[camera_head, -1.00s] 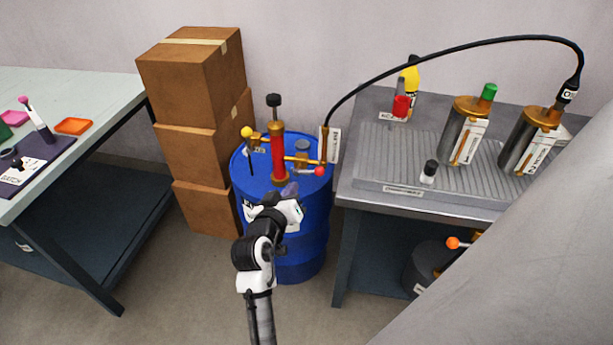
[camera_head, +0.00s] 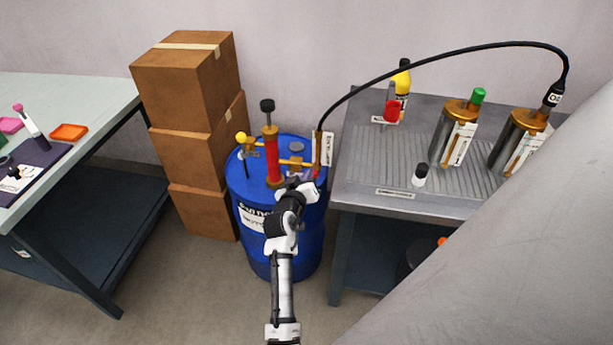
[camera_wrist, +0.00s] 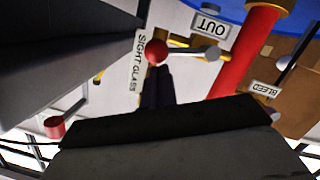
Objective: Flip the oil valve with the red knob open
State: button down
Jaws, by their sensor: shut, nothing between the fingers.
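The red knob (camera_wrist: 157,51) sits on the end of a pale valve lever (camera_wrist: 188,52) beside the OUT label (camera_wrist: 210,33) in the wrist view. In the head view the knob (camera_head: 316,173) is a small red spot at the right of the blue drum's top, partly hidden by my gripper. My gripper (camera_wrist: 157,80) is shut and empty. Its dark fingertips are right by the knob; I cannot tell whether they touch it. In the head view my gripper (camera_head: 311,182) is at the drum's right rim. The red pump column (camera_head: 272,157) stands upright on the drum.
A yellow knob (camera_head: 241,138) is on the pump's left side. A black hose (camera_head: 440,61) arches from the drum to a canister on the grey bench (camera_head: 365,195) at right. Stacked cardboard boxes (camera_head: 190,145) stand left of the drum (camera_head: 258,265). A SIGHT GLASS label (camera_wrist: 138,60) is beside the knob.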

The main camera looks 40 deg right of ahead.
jog(key=shift+f, duration=0.1)
jog(key=m+b, duration=0.1)
jog(key=f+m+b, duration=0.1)
jog(key=shift+s+d+f+m+t+y, duration=0.3)
jog(key=shift+s+d+m+y, duration=0.05)
jog(key=shift+s+m+y, duration=0.05)
jog(key=shift+r, duration=0.15)
dwell(0.3)
